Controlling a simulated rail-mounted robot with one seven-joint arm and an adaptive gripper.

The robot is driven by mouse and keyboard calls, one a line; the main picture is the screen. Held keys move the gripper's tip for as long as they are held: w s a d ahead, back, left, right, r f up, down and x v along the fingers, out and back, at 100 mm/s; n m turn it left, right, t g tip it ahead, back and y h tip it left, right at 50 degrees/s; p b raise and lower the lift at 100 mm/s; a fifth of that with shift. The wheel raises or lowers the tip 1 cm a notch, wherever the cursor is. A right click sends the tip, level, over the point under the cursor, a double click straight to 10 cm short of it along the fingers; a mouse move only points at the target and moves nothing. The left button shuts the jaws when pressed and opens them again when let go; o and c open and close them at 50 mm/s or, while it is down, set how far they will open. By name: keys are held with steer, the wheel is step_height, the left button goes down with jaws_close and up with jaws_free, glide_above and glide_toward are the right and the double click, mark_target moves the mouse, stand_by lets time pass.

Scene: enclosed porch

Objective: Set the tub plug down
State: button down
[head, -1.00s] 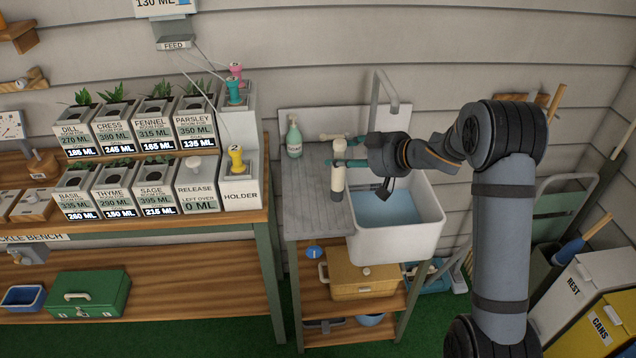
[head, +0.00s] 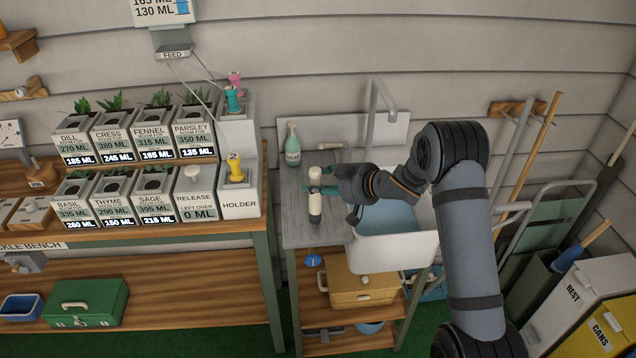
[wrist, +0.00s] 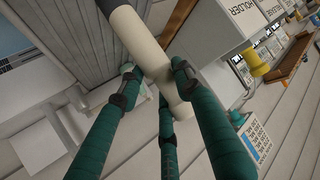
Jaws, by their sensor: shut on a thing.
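The tub plug, as I take it, is a cream upright tube with a dark lower end (head: 315,206). It is over the grey drainboard (head: 296,222) left of the sink basin (head: 395,252). My gripper (head: 323,182) comes from the right, its teal fingers shut around the tube's upper part. In the wrist view the fingers (wrist: 155,78) close on the cream tube (wrist: 142,38), its dark end pointing to the upper left. I cannot tell whether the dark end touches the board.
The faucet (head: 372,120) rises behind the basin. The plant bench (head: 262,222) is to the left. The board's left strip is clear.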

steer(key=shift+f, duration=0.15)
steer(key=c, duration=1.3)
jaws_free()
steer(key=shift+o, duration=0.5)
steer(key=shift+d+r, duration=0.1)
steer(key=shift+r, duration=0.15)
steer(key=b+v, duration=0.1)
steer(key=v, duration=1)
steer(key=shift+s+d+r, duration=0.15)
steer(key=shift+s+d, duration=0.1)
